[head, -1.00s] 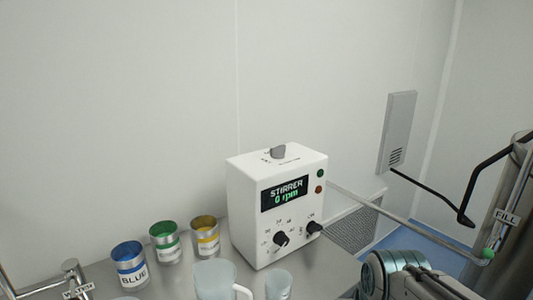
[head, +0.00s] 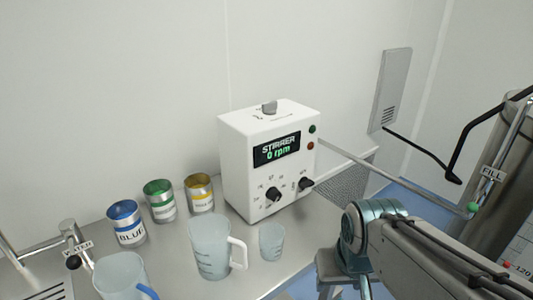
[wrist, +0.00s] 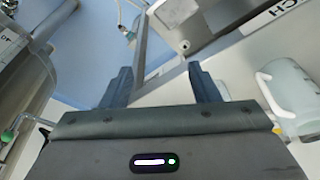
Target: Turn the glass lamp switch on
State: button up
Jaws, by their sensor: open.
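No switch labelled for a glass lamp can be made out in either view. My gripper (wrist: 160,85) shows in the wrist view, its two dark fingers apart with nothing between them. Beyond the fingers are a grey metal bar (wrist: 140,50) and a blue floor. In the head view my arm comes in from the lower right, and I cannot make out its fingertips there.
A white stirrer box (head: 235,165) reading 0 rpm, with two black knobs, stands on the steel bench.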

aim_at(270, 108)
jog(key=k, duration=0.5)
jog(key=z, duration=1.55)
jog(key=i, duration=1.35)
jog(key=u, duration=2.75)
jog(key=i, duration=0.5)
